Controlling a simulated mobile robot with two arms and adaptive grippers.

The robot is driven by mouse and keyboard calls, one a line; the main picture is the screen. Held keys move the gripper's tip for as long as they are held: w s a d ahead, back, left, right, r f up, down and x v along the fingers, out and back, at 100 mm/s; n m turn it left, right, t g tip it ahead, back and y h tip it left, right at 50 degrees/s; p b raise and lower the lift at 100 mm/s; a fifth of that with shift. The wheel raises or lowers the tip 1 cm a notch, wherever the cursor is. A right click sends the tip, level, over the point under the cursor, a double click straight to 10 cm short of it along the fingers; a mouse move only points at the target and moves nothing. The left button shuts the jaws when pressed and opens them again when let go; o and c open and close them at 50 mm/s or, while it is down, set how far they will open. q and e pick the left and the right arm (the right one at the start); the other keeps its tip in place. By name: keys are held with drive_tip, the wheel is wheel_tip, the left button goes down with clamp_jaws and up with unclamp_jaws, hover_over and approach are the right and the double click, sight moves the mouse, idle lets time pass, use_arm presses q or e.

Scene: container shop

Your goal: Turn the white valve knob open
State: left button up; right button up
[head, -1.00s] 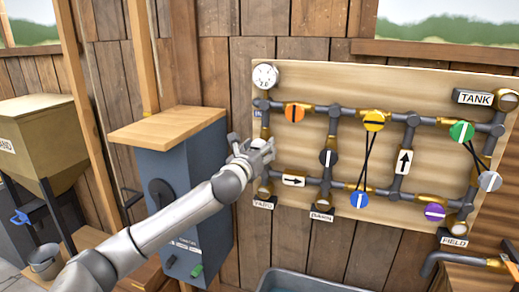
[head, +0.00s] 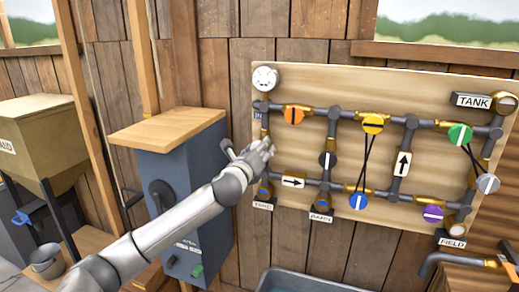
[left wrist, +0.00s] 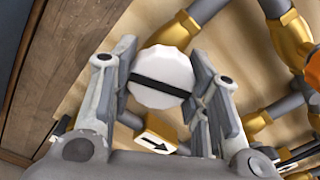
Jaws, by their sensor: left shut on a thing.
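The white valve knob (left wrist: 160,68) is round with a black bar across its face. It sits between the two fingers of my left gripper (left wrist: 162,82) in the left wrist view, and the fingers are shut on its sides. In the head view my left gripper (head: 257,152) is at the left pipe of the board and hides the knob. The round white gauge (head: 265,78) is above it. Blue shows at the outlets over the YARD label (head: 263,206) and the BARN label (head: 321,218). My right gripper is not in view.
The wooden board (head: 340,92) carries grey pipes and orange, yellow, green, black, blue, purple and grey knobs. A blue-grey cabinet (head: 205,165) with a wooden top stands left of it, under my left arm. A trough (head: 300,282) is below.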

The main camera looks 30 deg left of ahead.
use_arm(q)
drive_tip(key=n, duration=0.3)
drive_tip(key=shift+n+p, duration=0.3)
drive_tip(key=shift+n, duration=0.1)
drive_tip(key=n, duration=0.3)
drive_tip(key=shift+r+n, duration=0.1)
drive_tip(key=shift+n, duration=0.2)
drive_tip(key=n+p, duration=0.1)
drive_tip(key=n, duration=0.5)
drive_tip(key=shift+r, duration=0.1)
drive_tip(key=shift+n, duration=0.4)
drive_tip(key=o, duration=1)
drive_tip(key=shift+o, duration=0.2)
drive_tip(key=v, duration=1.2)
drive_tip(key=shift+d, duration=0.1)
